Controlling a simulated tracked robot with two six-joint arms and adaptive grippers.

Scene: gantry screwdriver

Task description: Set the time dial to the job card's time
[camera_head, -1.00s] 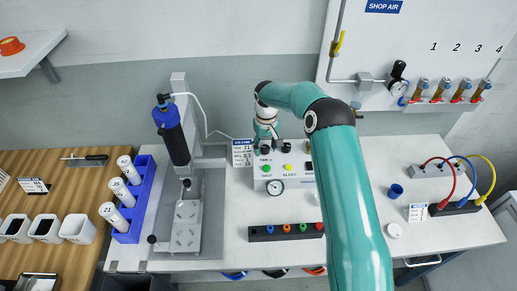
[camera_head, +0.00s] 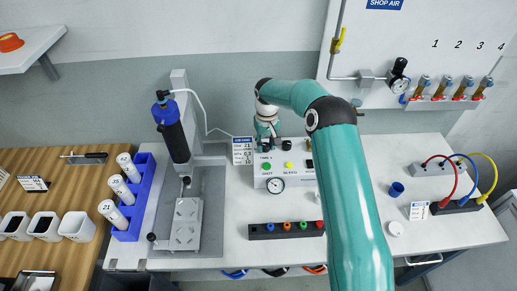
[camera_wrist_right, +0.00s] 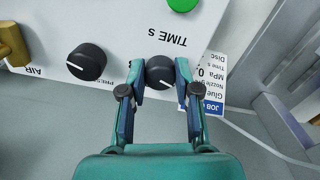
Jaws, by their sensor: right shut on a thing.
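The time dial (camera_wrist_right: 160,72) is a dark round knob on the white control box (camera_head: 262,184), beside the upside-down printed words TIME S in the right wrist view. A pale pointer line shows on the dial. My right gripper (camera_wrist_right: 160,68) has one finger on each side of the dial and is shut on it. In the head view the right gripper (camera_head: 266,146) largely hides the dial. The job card (camera_head: 243,151) stands just left of it; its figures are too small to read surely. It also shows partly in the wrist view (camera_wrist_right: 207,82). My left gripper is not in view.
A second black knob (camera_wrist_right: 87,61) and a green button (camera_wrist_right: 182,3) are close by on the box. The glue dispenser stand (camera_head: 180,130) is at left. A dark rack with coloured tips (camera_head: 258,231) lies in front.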

